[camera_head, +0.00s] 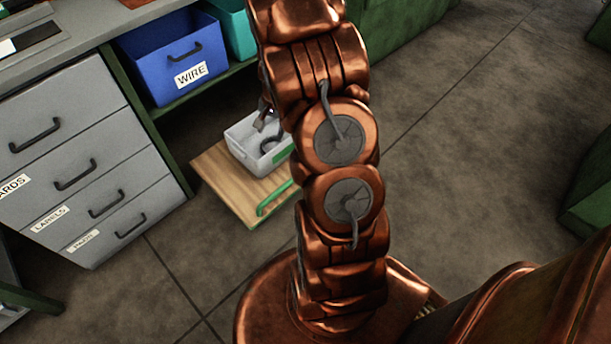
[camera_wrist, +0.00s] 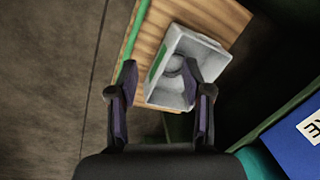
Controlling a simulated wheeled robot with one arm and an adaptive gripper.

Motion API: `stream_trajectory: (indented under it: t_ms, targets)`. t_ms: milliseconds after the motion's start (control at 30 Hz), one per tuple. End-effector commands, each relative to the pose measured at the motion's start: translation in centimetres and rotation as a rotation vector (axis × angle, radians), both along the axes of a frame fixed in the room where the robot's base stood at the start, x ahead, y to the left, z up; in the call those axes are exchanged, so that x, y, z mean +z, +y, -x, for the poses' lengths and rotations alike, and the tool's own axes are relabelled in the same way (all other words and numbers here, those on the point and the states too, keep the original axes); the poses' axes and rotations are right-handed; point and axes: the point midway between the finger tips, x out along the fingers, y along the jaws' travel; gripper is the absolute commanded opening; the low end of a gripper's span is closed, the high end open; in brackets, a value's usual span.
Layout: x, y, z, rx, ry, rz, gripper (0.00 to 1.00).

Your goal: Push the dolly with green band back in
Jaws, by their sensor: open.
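The dolly is a flat wooden board (camera_head: 216,172) with a green handle (camera_head: 275,198) on its front edge. It sticks out onto the floor from below the bench shelf. A white bin (camera_head: 240,151) with a green band stands on it, with a dark ring-like thing inside. In the wrist view the board (camera_wrist: 152,32), its green edge and the bin (camera_wrist: 165,93) lie beyond my gripper (camera_wrist: 157,78). In the head view my arm hides part of the dolly.
A blue bin (camera_head: 172,58) labelled WIRE and a teal bin (camera_head: 238,30) sit on the shelf above. A grey drawer cabinet (camera_head: 85,150) stands to the left. Bare tiled floor (camera_head: 450,140) lies to the right of my arm.

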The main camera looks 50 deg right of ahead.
Motion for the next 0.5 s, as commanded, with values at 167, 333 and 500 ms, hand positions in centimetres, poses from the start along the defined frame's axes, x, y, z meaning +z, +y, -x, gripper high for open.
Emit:
stream_trajectory:
  t_ms: [167, 333, 500]
  targets:
    - [-9.4, -4.9, -0.3, -0.15, -0.008, 0.0, 0.49]
    - [-17.2, -9.1, 0.1, -0.287, -0.018, 0.006, 0.49]
    - [-23.2, -12.2, 0.9, -0.398, -0.026, 0.012, 0.49]
